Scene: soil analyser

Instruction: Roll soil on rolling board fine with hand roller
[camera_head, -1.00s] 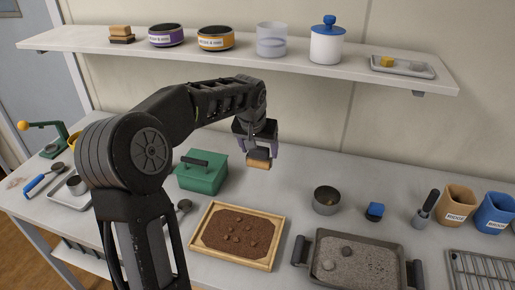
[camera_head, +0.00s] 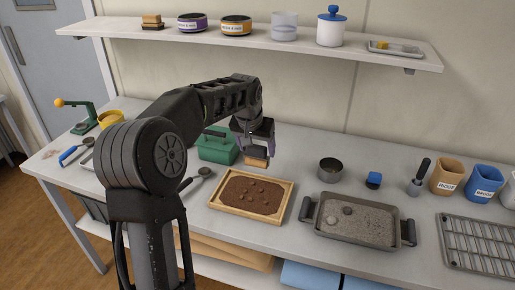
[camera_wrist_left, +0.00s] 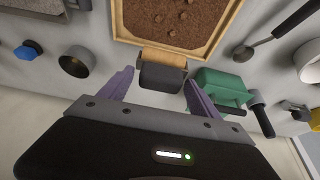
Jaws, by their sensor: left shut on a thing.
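My left gripper (camera_head: 254,150) is shut on the hand roller (camera_head: 256,163), which has a tan wooden drum and a dark holder. In the left wrist view the roller (camera_wrist_left: 163,60) sits ahead of the two purple fingers (camera_wrist_left: 160,88), near the edge of the rolling board. The rolling board (camera_head: 218,204) is a wooden-framed tray of brown soil (camera_head: 240,197) with several small lumps on it. The roller is at the board's back edge in the head view and looks raised above it; I cannot tell the exact gap. My right gripper is not in view.
A green box (camera_head: 217,150) stands close behind the board, left of my gripper. A grey tray of gravelly soil (camera_head: 315,236) is to the right. A scoop (camera_head: 203,172) lies left.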

